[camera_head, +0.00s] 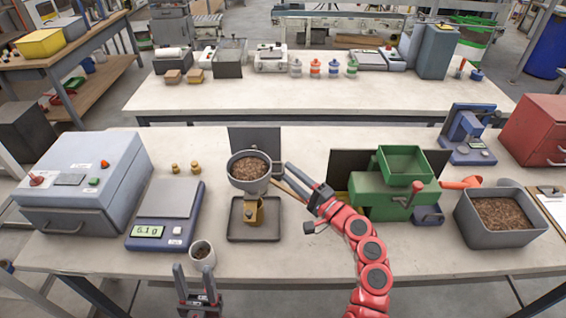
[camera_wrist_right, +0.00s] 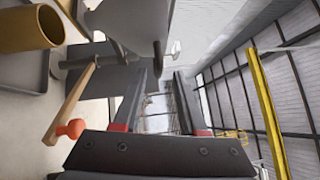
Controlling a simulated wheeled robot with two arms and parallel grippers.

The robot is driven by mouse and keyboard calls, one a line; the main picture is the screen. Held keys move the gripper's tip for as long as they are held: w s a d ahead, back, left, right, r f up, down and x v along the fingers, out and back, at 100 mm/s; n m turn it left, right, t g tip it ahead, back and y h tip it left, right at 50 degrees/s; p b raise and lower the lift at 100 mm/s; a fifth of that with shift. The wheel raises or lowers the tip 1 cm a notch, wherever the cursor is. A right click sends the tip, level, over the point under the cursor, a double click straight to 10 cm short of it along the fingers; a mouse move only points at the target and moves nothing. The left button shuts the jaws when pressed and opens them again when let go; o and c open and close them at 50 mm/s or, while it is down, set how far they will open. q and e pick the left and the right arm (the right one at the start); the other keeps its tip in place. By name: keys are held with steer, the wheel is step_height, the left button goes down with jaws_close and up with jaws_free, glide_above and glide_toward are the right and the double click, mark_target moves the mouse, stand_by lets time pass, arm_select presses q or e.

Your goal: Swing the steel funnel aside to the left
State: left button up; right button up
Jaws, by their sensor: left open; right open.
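The steel funnel (camera_head: 249,179) is a grey round bowl full of brown pellets. It stands above a brass cup (camera_head: 256,213) on a dark square tray (camera_head: 240,235). In the right wrist view, part of a grey body that looks like the funnel (camera_wrist_right: 138,22) is at the top, with the brass cup (camera_wrist_right: 28,28) at upper left. My right gripper (camera_head: 288,175) is open just right of the funnel, beside a tan wooden bar (camera_wrist_right: 72,102) with an orange knob. Contact is unclear.
A scale (camera_head: 165,212) reading 6.1 g and a grey box machine (camera_head: 80,178) stand left. A green machine (camera_head: 390,198) and a pellet bin (camera_head: 500,237) stand right. A dark panel (camera_head: 255,138) is behind the funnel. The front table edge is mostly clear.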

mark_target(283, 168)
steer(key=x, duration=0.3)
steer(key=shift+w+a+f+p, duration=0.1)
steer(key=shift+w+a+p, duration=0.1)
steer(key=shift+a+p, duration=0.1)
steer(key=shift+d, duration=0.1)
steer(key=shift+c, duration=0.2)
jaws_close()
steer(key=shift+r, duration=0.25)
stand_by(0.7)
